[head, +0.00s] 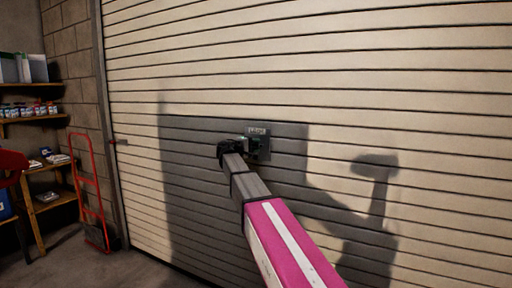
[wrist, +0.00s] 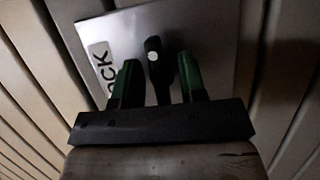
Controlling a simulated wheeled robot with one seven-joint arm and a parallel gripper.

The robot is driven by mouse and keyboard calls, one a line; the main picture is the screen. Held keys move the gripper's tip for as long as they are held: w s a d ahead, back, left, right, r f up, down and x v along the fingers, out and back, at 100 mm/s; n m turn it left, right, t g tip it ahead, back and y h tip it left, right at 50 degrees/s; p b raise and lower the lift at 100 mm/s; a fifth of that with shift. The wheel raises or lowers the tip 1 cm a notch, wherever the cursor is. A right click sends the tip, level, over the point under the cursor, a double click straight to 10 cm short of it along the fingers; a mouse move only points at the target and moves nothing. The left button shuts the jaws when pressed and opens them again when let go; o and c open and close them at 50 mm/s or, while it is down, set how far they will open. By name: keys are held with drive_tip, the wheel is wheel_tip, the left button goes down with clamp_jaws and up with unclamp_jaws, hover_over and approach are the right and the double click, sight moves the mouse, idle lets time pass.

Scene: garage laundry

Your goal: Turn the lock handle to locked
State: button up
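The lock plate (wrist: 222,35) is a grey metal square on the roller door, with a white label reading "OCK", partly hidden. It also shows in the head view (head: 263,150), at the middle of the door. The lock handle (wrist: 157,65) is a black lever with a light round spot near its top, pointing down the wrist picture. My gripper (wrist: 157,80) has green fingertips, one on each side of the handle. The fingers are apart, with gaps visible beside the handle. In the head view my gripper (head: 240,148) is at the plate's left side and hides the handle.
The cream roller door (head: 400,100) fills most of the view, with my arm's shadow on it. A red hand truck (head: 90,190) stands at the left by the block wall. Shelves (head: 35,118) with jars and boxes are at the far left.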

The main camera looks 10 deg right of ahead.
drive_tip(key=v, duration=1)
drive_tip(key=shift+s+a, duration=0.1)
drive_tip(key=shift+s, duration=0.05)
drive_tip(key=s+d+f+m+g+y, duration=0.1)
drive_tip(key=s+d+f+g+y, duration=0.2)
drive_tip(key=f, duration=0.6)
drive_tip(key=s+d+f+y, duration=0.2)
drive_tip(key=s+d+f, duration=0.15)
drive_tip(key=f, duration=0.65)
drive_tip(key=s+d+f+m+g+y, duration=0.1)
drive_tip(key=s+d+f+g+y, duration=0.15)
drive_tip(key=s+f, duration=0.45)
drive_tip(key=s+f+m+g+y, duration=0.3)
drive_tip(key=s+f+y, duration=0.5)
drive_tip(key=s+f, duration=0.9)
wheel_tip(320, 180, down, 5)
drive_tip(key=shift+s+a+r+m+g, duration=0.2)
drive_tip(key=shift+s+m+g, duration=0.15)
drive_tip(key=shift+m, duration=0.25)
